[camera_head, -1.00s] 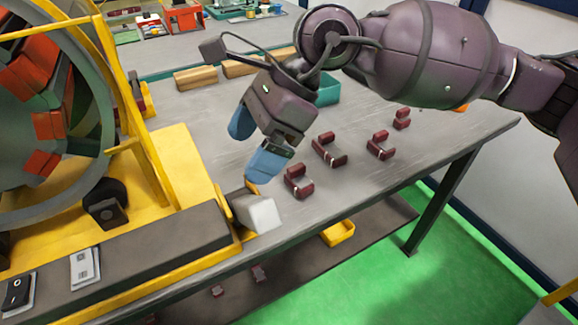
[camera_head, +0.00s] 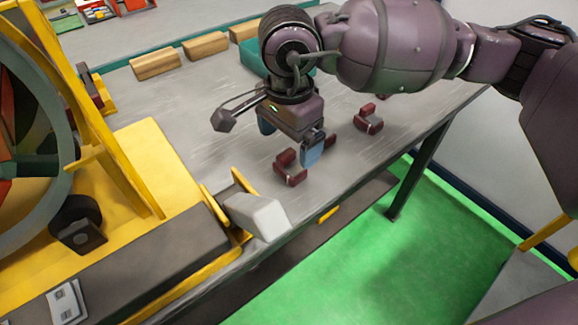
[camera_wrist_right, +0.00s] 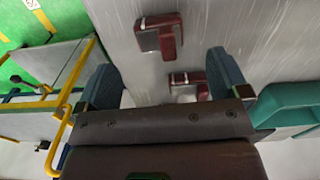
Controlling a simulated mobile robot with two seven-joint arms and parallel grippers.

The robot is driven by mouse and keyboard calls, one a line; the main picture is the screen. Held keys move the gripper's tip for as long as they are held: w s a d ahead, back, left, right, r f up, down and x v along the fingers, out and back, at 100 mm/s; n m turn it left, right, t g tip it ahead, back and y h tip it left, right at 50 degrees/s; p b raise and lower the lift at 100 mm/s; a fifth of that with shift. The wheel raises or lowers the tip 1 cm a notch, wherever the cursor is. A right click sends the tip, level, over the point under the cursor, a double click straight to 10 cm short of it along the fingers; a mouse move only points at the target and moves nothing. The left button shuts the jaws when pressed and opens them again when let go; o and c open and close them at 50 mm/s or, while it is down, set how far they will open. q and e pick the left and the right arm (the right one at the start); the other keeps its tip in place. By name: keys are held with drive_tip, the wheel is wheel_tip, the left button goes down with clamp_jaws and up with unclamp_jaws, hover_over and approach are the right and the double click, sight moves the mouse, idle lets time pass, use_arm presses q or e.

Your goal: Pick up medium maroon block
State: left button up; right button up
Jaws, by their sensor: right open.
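Several maroon blocks, each with a bare grey middle, lie on the grey table (camera_head: 205,105). In the head view one maroon block (camera_head: 290,168) is just in front of my right gripper (camera_head: 289,146). Another maroon block (camera_head: 369,118) lies farther right, and one is mostly hidden behind the gripper's blue finger. I cannot tell which one is medium. My right gripper is open and points down, its blue fingers apart. In the right wrist view one maroon block (camera_wrist_right: 188,79) shows between the fingers, partly hidden by the gripper body, and another (camera_wrist_right: 160,36) lies beyond. My left gripper is out of view.
A yellow frame (camera_head: 150,165) with a round stator holder stands at the left. A light grey block-like part (camera_head: 257,214) sits at the table's front edge. Wooden blocks (camera_head: 205,45) and a teal bin (camera_head: 253,60) are at the back. Green floor lies beyond the edge.

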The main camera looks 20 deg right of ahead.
sight(290, 164)
wheel_tip(290, 164, down, 2)
drive_tip(key=shift+f, duration=0.1)
wheel_tip(290, 164, down, 4)
drive_tip(key=shift+d+f+b, duration=0.1)
drive_tip(key=shift+b, duration=0.55)
drive_tip(key=shift+f, duration=0.3)
drive_tip(key=shift+r, duration=0.1)
drive_tip(key=shift+c, duration=0.2)
drive_tip(key=c, duration=1.2)
drive_tip(key=shift+c, duration=0.6)
